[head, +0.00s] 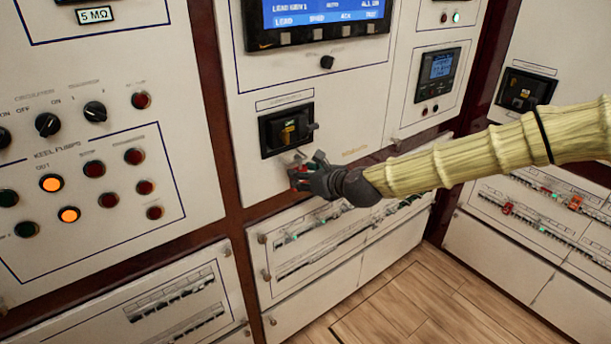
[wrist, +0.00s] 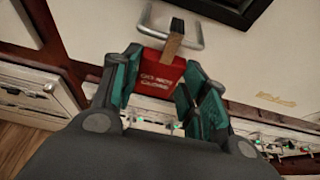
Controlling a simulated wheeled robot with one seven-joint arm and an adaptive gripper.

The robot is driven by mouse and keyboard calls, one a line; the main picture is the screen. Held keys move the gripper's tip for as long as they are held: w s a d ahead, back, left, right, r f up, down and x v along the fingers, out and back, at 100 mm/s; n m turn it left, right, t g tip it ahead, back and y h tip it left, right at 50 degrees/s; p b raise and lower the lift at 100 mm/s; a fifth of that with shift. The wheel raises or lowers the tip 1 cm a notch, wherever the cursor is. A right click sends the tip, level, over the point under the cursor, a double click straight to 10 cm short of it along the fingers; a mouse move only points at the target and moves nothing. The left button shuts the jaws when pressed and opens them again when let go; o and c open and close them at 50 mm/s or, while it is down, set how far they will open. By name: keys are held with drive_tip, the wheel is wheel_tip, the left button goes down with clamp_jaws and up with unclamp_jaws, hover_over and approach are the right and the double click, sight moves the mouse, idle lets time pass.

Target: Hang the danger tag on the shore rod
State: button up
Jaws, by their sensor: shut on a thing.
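The danger tag (wrist: 158,75) is a red plate with pale lettering and a tan strap (wrist: 173,46) at its top, seen in the wrist view. My gripper (wrist: 157,92) is shut on it, with the teal finger pads on either side. A bent silver metal bar (wrist: 147,48) stands at the tag's top edge; I cannot tell whether it is the shore rod or part of the tag, nor whether they touch. In the head view my gripper (head: 303,172) is just below a black breaker (head: 287,130) on the middle panel, with a bit of red between its fingers.
A blue screen (head: 320,15) is above the breaker. A second black breaker unit (head: 527,90) is on the right panel. Low breaker rows (head: 335,235) lie under my gripper. Knobs and lamps fill the left panel (head: 70,150). The wooden floor (head: 420,300) is clear.

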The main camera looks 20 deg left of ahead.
drive_tip(key=o, duration=1.1)
